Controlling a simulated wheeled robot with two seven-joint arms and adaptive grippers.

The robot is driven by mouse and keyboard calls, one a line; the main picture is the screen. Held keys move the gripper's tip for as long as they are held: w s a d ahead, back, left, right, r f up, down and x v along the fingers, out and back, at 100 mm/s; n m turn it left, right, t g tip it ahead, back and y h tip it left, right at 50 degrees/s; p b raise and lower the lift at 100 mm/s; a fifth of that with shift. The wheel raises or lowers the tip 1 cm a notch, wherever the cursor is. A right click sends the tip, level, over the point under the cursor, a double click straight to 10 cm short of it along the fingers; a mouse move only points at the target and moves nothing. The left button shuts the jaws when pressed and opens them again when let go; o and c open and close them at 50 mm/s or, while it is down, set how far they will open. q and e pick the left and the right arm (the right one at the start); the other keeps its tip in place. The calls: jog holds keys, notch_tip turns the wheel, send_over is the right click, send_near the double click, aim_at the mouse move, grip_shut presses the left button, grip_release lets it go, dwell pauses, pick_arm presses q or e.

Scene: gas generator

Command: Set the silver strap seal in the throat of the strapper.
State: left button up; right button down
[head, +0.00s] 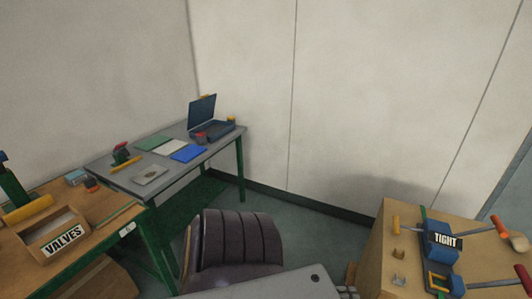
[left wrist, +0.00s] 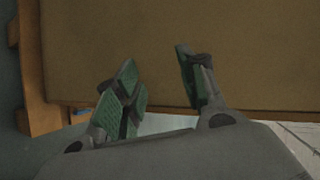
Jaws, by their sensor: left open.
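The blue strapper (head: 440,240) with a "TIGHT" label stands on the wooden bench at the right of the head view. A green strip passes by it, and its throat cannot be made out. Two small dull pieces, one at the back (head: 398,254) and one nearer (head: 398,280), lie on the bench left of the strapper. I cannot tell whether either is the silver strap seal. My left gripper (left wrist: 153,62) is open and empty in the left wrist view, with its fingers against a plain brown surface. My right gripper is not in view.

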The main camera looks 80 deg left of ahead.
pick_arm(q)
jog(key=s+d+f+n+g+y, duration=0.25)
jog(key=s+f+n, duration=0.5)
jog(key=f, duration=0.55)
jog(key=s+d+f+n+g, duration=0.2)
jog(key=s+f, duration=0.3)
jog(key=s, duration=0.4)
jog(key=s+d+f+n+g, duration=0.2)
jog(key=s+f+n+g, duration=0.2)
jog(key=s, duration=0.6)
jog(key=s+d+f+n+g, duration=0.3)
jog(key=s+f, duration=0.4)
jog(key=s, duration=0.3)
jog(key=shift+g, duration=0.55)
jog(key=shift+o, duration=0.5)
jog(key=shift+r, duration=0.15)
